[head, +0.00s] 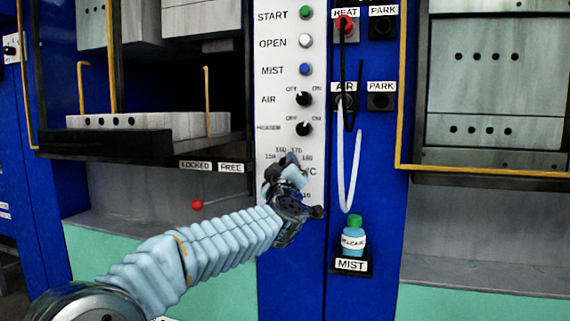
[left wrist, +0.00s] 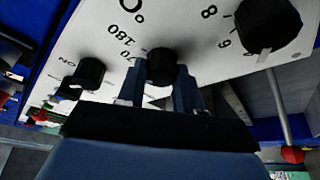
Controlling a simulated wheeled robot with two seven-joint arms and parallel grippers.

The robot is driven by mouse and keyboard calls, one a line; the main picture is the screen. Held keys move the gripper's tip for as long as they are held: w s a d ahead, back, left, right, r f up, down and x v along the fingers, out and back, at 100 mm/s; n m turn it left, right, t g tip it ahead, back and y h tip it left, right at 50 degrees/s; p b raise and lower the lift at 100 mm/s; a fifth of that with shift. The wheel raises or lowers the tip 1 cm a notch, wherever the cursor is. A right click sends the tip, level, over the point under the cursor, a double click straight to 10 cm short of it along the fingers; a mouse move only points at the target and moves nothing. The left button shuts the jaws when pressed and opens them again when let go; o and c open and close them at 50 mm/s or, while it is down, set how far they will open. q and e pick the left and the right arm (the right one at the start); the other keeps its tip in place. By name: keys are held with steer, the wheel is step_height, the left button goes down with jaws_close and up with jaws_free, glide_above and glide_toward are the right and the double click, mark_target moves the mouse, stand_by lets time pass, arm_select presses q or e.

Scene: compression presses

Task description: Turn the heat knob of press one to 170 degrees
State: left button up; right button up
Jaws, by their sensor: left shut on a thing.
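The heat knob (left wrist: 160,66) is a black round knob on the white control panel (head: 290,70); in the left wrist view it sits between my two fingers. Upside-down dial marks show beside it, including 180. In the head view my left gripper (head: 290,168) covers the knob, below the 150 to 180 scale and beside the °C mark. My left gripper also shows in the left wrist view (left wrist: 158,85), its fingers shut on the knob. The knob's pointer is hidden, so its setting cannot be read. My right gripper is in neither view.
Above are the air knob (head: 303,98), another black knob (head: 304,129) and START, OPEN and MIST buttons. A larger numbered knob (left wrist: 268,24) sits close by. To the right are hanging hoses (head: 347,170) and a green-capped bottle (head: 353,236). A red-tipped lever (head: 198,205) is left.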

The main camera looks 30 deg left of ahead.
arm_select(q)
steer(key=shift+n, duration=0.5)
steer(key=o, duration=1)
steer(key=shift+o, duration=0.2)
steer(key=shift+s, duration=0.1)
steer(key=b+v, duration=0.2)
steer(key=v, duration=1.1)
steer(key=shift+s+d+b, duration=0.25)
steer(key=shift+d+b, duration=0.05)
steer(key=shift+b, duration=0.05)
